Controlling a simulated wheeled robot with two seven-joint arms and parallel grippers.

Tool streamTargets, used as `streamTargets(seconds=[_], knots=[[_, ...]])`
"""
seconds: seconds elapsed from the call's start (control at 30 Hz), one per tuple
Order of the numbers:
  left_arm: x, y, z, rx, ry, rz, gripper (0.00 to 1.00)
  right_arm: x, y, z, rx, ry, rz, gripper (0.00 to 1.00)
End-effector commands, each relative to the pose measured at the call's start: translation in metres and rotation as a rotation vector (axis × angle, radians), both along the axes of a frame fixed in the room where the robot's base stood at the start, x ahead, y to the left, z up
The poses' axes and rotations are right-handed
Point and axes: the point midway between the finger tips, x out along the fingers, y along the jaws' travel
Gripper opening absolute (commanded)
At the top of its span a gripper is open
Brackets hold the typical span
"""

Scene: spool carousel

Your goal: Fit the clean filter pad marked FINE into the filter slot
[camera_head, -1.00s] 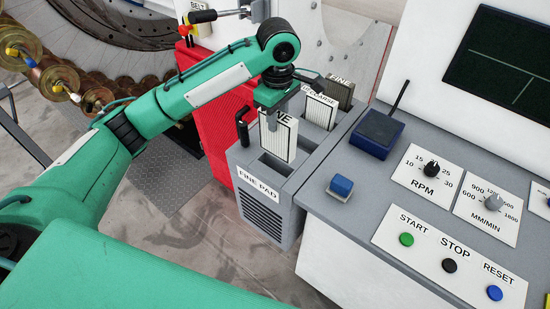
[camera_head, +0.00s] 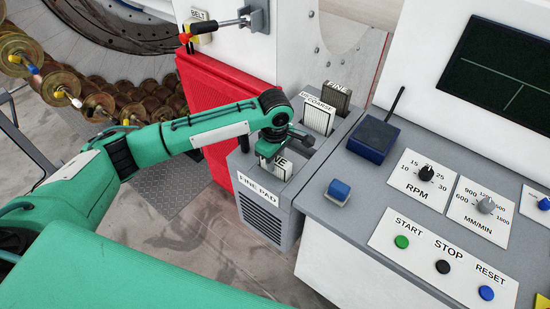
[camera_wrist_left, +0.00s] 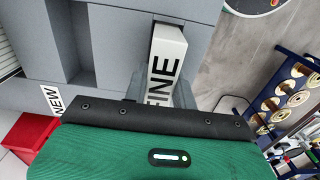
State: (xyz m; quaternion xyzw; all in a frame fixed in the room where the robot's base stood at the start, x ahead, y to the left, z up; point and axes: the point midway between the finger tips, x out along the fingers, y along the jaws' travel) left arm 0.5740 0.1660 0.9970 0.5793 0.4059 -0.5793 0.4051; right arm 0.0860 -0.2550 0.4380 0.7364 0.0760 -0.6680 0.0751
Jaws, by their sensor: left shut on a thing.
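The white filter pad marked FINE (camera_head: 275,169) stands upright with its lower part down in the slot of the grey housing labelled FINE PAD (camera_head: 262,218). Only its top part shows above the housing. My left gripper (camera_head: 274,153) is shut on the pad's top from above. In the left wrist view the FINE label on the pad (camera_wrist_left: 166,62) shows between the fingers. Whether the pad touches the slot's bottom is hidden. My right gripper is not in view.
Behind stand a white COARSE pad (camera_head: 318,118) and a darker pad marked FINE (camera_head: 337,96), close to my left wrist. A blue box with an antenna (camera_head: 373,138) and a blue button (camera_head: 339,190) sit on the console to the right. A red cabinet (camera_head: 225,95) stands behind the arm.

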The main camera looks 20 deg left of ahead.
Motion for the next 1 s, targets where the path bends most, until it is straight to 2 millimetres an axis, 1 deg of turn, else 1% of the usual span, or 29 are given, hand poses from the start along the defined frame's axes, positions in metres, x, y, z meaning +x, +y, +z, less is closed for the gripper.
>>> streamTargets(seconds=[0.2,0.23,0.27,0.3,0.33,0.6,0.7,0.77,0.87,1.0], knots=[[0.000,0.000,-0.002,-0.001,0.001,0.000,0.00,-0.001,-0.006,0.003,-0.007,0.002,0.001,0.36],[0.000,0.000,-0.002,-0.001,0.000,0.000,0.33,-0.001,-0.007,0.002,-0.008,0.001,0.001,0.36],[0.000,0.000,-0.002,0.000,0.000,0.000,0.39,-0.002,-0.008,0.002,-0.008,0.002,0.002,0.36],[0.000,0.000,-0.002,0.000,0.000,0.000,0.46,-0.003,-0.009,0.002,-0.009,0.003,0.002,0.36],[0.000,0.000,-0.002,0.000,0.000,0.000,0.49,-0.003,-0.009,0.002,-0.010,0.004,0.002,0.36],[0.000,0.000,-0.002,0.000,0.000,0.000,0.49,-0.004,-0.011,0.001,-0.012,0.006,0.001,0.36],[0.000,0.000,0.002,0.000,-0.002,0.000,0.49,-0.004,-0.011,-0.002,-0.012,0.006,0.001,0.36],[0.001,0.000,0.009,-0.001,-0.003,0.000,0.49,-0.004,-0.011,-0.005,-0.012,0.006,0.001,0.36],[0.001,-0.001,0.027,-0.002,-0.003,-0.002,0.49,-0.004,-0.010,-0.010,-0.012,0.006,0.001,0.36],[0.001,-0.001,0.059,-0.003,-0.004,-0.002,0.49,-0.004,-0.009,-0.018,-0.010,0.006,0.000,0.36]])
